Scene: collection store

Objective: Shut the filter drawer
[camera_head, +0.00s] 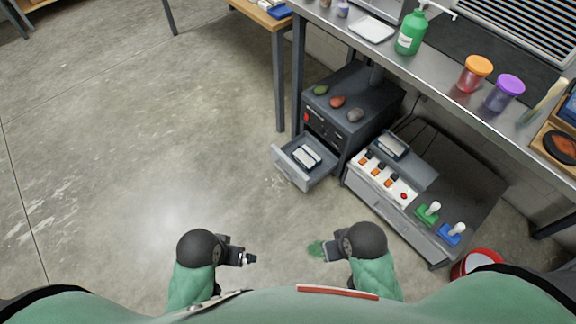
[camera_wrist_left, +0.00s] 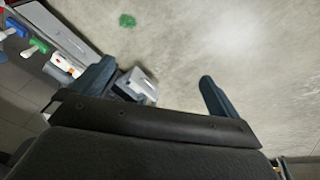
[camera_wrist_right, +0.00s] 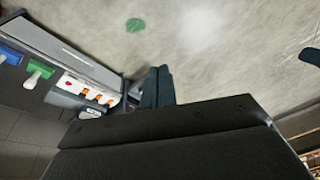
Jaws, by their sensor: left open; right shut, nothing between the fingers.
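The filter drawer (camera_head: 293,174) is pulled out from the front of a dark grey cabinet (camera_head: 350,108) on the floor under the bench. A light block with dark parts (camera_head: 306,157) lies in the open drawer. My left gripper (camera_head: 250,259) is open, empty and well apart from the drawer, nearer my body; its spread fingers show in the left wrist view (camera_wrist_left: 158,90). My right gripper (camera_head: 326,252) is shut and empty, also apart from the drawer; its closed fingers show in the right wrist view (camera_wrist_right: 157,86).
A second cabinet with orange switches (camera_head: 378,172) and green (camera_head: 428,213) and blue (camera_head: 452,234) levers stands right of the drawer. A steel bench (camera_head: 440,82) with jars and a green bottle (camera_head: 411,34) overhangs both. The floor at left is clear.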

